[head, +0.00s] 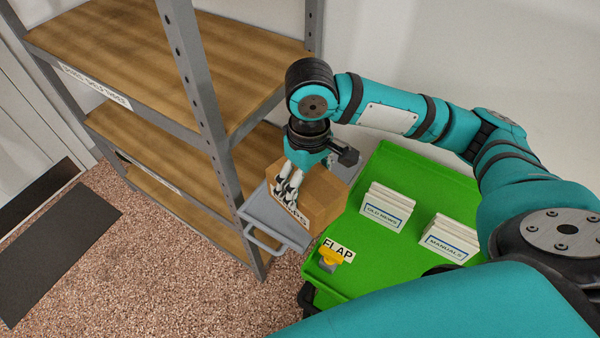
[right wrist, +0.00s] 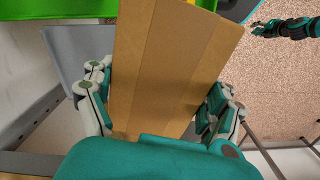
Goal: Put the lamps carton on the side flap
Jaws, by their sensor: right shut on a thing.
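The lamps carton (head: 325,197) is a brown cardboard box with a white label, partly covered by my fingers. My right gripper (head: 290,187) points down and is shut on it; the right wrist view shows the carton (right wrist: 172,65) between the two fingers. The side flap (head: 262,217) is a grey plate with a bar handle at the left end of the green cart. The carton is over the flap; I cannot tell whether it touches. The flap also shows in the right wrist view (right wrist: 87,50). My left gripper (right wrist: 270,28) appears small there, its jaws unclear.
A yellow latch (head: 330,258) sits by the FLAP sign (head: 338,248). A steel shelf rack (head: 205,90) stands close left of the flap.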

